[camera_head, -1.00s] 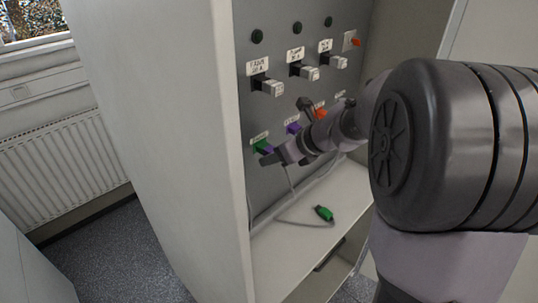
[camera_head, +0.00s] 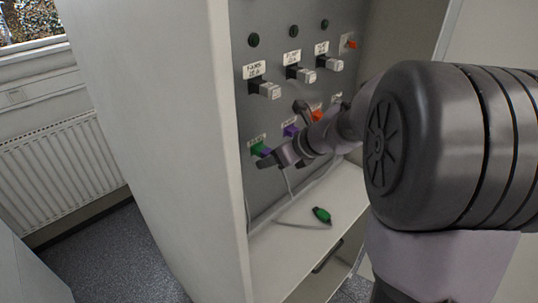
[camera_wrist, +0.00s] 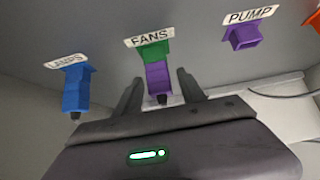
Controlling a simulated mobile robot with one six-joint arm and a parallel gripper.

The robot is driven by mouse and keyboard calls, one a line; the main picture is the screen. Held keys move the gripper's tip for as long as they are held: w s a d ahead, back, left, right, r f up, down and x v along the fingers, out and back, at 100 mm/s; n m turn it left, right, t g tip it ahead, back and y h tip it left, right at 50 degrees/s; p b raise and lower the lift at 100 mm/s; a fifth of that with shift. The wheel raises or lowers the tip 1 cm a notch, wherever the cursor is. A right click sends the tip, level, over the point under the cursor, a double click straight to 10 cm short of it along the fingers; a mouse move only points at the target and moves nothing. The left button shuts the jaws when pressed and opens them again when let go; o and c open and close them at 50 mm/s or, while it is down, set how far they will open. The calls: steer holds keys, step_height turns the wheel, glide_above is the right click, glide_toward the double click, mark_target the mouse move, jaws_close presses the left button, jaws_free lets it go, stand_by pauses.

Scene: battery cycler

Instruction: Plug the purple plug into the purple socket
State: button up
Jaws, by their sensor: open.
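The purple plug (camera_wrist: 158,80) sits in the green socket (camera_wrist: 155,52) under the FANS label in the wrist view. The green socket (camera_head: 257,148) also shows in the head view, with the plug's purple body partly hidden by my gripper. My gripper (camera_wrist: 159,88) is open, with one finger on each side of the purple plug. Whether the fingers touch it I cannot tell. The purple socket (camera_wrist: 243,36) is under the PUMP label to the right and looks empty. It also shows in the head view (camera_head: 290,130).
A blue plug (camera_wrist: 75,92) is in the socket left of the purple plug. An orange socket (camera_head: 316,116) is further right. A green plug (camera_head: 321,215) lies on the shelf (camera_head: 285,255) with its cable. Grey breakers (camera_head: 265,88) stick out above the sockets. The cabinet's side wall (camera_head: 190,130) stands at left.

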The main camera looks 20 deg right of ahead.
steer(key=shift+c, duration=0.5)
steer(key=c, duration=0.9)
steer(key=shift+o, duration=0.2)
steer(key=shift+s+d+b, duration=0.1)
steer(key=shift+s+d, duration=0.2)
steer(key=shift+s, duration=0.6)
steer(key=shift+s+d+b, duration=0.1)
steer(key=shift+s+d, duration=0.25)
steer(key=shift+s, duration=0.55)
steer(key=shift+s+d+b, duration=0.1)
steer(key=shift+s+d, duration=0.2)
steer(key=shift+s, duration=0.6)
steer(key=w+d+p, duration=0.1)
steer(key=d+p, duration=1)
steer(key=d, duration=0.3)
steer(key=w+a, duration=0.2)
steer(key=w, duration=0.4)
steer(key=shift+a, duration=0.3)
